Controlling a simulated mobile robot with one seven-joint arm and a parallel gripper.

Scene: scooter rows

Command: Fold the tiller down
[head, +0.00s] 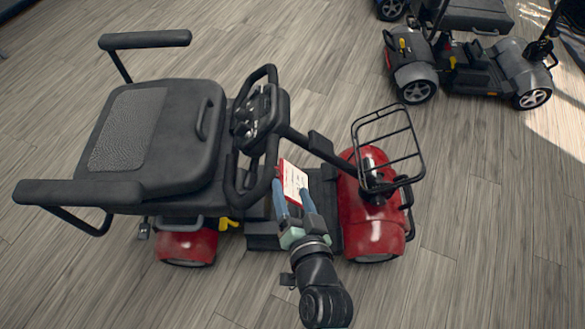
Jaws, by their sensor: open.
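A red mobility scooter stands in the middle, its front to the right. Its black tiller (312,146) slants from the red front cover up and left to the handlebar (257,115). The handlebar, with looped grips and a control panel, is close to the front edge of the black seat (165,130). My gripper (291,188) points away from me, its two blue fingers apart with nothing seen held between them. It appears just right of the handlebar's near loop and on the near side of the tiller. Whether it touches the loop I cannot tell.
A red item with a white label (292,180) shows just beyond my fingertips. A wire basket (388,150) is at the scooter's front. A yellow lever (229,224) is below the seat. A grey scooter (470,65) stands at the back right. The floor nearby is clear.

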